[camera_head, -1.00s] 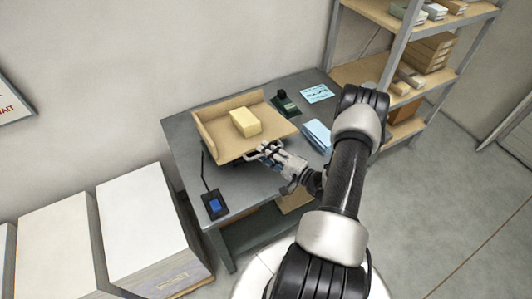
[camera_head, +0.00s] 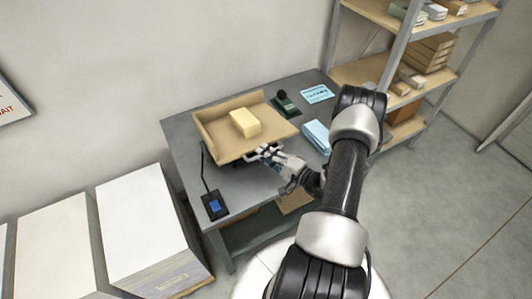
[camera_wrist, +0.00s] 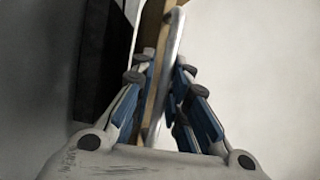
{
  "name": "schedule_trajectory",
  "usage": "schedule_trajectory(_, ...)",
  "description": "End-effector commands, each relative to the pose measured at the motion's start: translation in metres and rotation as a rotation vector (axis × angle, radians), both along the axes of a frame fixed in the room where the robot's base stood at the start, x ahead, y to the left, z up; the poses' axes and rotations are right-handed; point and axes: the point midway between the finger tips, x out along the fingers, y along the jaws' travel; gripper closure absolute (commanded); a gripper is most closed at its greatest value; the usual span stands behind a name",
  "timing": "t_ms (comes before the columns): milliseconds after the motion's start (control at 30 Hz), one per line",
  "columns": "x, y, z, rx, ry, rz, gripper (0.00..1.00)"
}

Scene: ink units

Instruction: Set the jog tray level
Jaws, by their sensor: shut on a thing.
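The jog tray (camera_head: 232,142) is a tan wooden tray with raised walls at its left and back, on the grey table. A yellow block (camera_head: 245,122) lies in it. My gripper (camera_head: 268,154) is at the tray's front right edge. A pale metallic strip runs along that edge between the fingers. The tray's underside is mostly hidden, and I cannot tell exactly how far it tilts.
A black device with a blue screen (camera_head: 215,205) sits at the table's front left, with a cable. A dark green tool (camera_head: 286,104), a blue card (camera_head: 317,93) and a blue paper stack (camera_head: 317,136) lie right of the tray. White paper stacks (camera_head: 148,222) stand left; shelves (camera_head: 400,85) stand right.

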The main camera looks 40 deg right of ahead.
Motion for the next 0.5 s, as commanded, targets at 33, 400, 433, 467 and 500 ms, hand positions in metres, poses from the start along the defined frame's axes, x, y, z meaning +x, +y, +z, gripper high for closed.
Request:
schedule_trajectory(33, 0.001, -0.002, 0.006, -0.008, -0.017, 0.001, 1.0)
schedule_trajectory(400, 0.0, -0.002, 0.0, -0.012, -0.017, 0.001, 1.0)
schedule_trajectory(433, 0.0, -0.002, -0.003, -0.012, -0.017, 0.001, 1.0)
schedule_trajectory(467, -0.001, -0.002, -0.007, -0.012, -0.016, 0.001, 1.0)
schedule_trajectory(500, -0.002, -0.002, -0.013, -0.012, -0.016, 0.0, 1.0)
